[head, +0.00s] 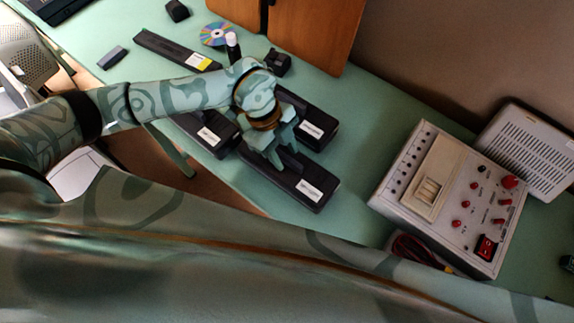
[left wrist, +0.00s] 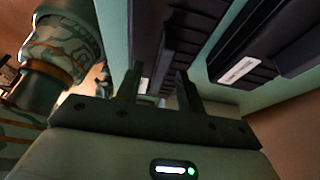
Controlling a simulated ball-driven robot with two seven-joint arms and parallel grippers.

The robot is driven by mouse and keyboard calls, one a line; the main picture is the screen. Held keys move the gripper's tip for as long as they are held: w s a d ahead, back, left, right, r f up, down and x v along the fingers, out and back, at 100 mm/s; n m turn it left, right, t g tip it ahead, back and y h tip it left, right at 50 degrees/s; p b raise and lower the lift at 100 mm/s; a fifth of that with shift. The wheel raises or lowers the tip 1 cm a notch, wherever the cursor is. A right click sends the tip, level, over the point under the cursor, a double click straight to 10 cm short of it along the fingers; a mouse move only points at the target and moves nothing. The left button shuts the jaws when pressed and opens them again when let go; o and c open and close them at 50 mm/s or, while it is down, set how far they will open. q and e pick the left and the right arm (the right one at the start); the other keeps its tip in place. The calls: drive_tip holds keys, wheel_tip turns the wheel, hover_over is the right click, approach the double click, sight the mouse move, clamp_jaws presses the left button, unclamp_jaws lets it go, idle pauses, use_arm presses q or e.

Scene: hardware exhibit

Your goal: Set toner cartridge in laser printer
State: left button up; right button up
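Three black cartridge-like boxes with white labels lie on the green table in the head view: a front one (head: 320,178), a left one (head: 212,146) and a back right one (head: 325,140). A longer flat black piece with a yellow label (head: 172,50) lies farther back. I cannot tell for sure which is the toner cartridge. My left gripper (head: 277,153) is low over the front box, partly hiding it. In the left wrist view its fingers (left wrist: 158,88) stand apart, with dark ribbed boxes beyond. I cannot clearly identify a laser printer. My right gripper is not in view.
A white instrument with red knobs (head: 420,215) and a grey vented box (head: 530,150) stand at the right. A disc (head: 216,34), a small bottle (head: 233,47) and a small black block (head: 277,63) lie near a wooden panel (head: 316,30). Table between boxes and instrument is clear.

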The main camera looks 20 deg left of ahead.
use_arm(q)
clamp_jaws()
idle(1.3)
